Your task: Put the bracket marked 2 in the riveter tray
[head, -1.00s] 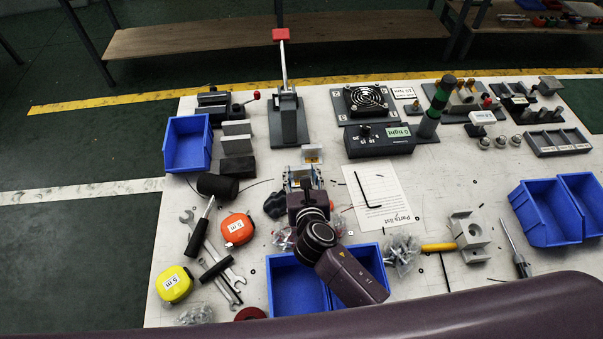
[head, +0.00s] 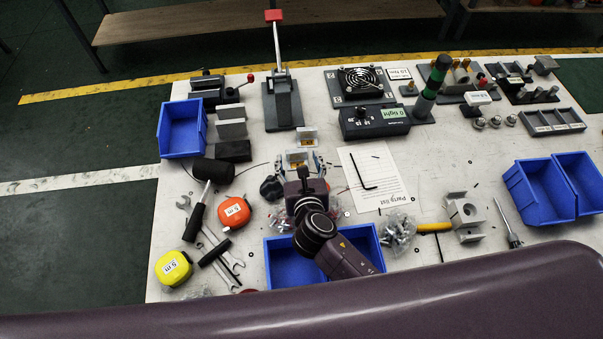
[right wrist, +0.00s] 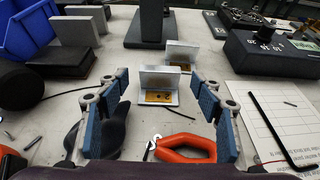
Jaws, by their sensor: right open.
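Two small silvery angle brackets with gold-coloured patches stand one behind the other on the table. The near bracket (right wrist: 159,86) is between and just ahead of my right fingertips. The far bracket (right wrist: 181,55) stands behind it, slightly right; it also shows in the head view (head: 307,137). I cannot read a number on either. My right gripper (right wrist: 163,95) is open and empty, its blue-padded fingers either side of the near bracket, apart from it. In the head view the right gripper (head: 304,172) partly covers that bracket. A red-handled lever press (head: 283,104) stands behind; I cannot identify the riveter tray for certain.
An orange-red loop-shaped handle (right wrist: 186,148) lies below the fingers. A parts list (head: 374,180) with a black hex key lies right. Tape measures, a hammer and wrenches lie left. Blue bins (head: 183,130) stand around, and a fan unit (head: 362,85) is at the back.

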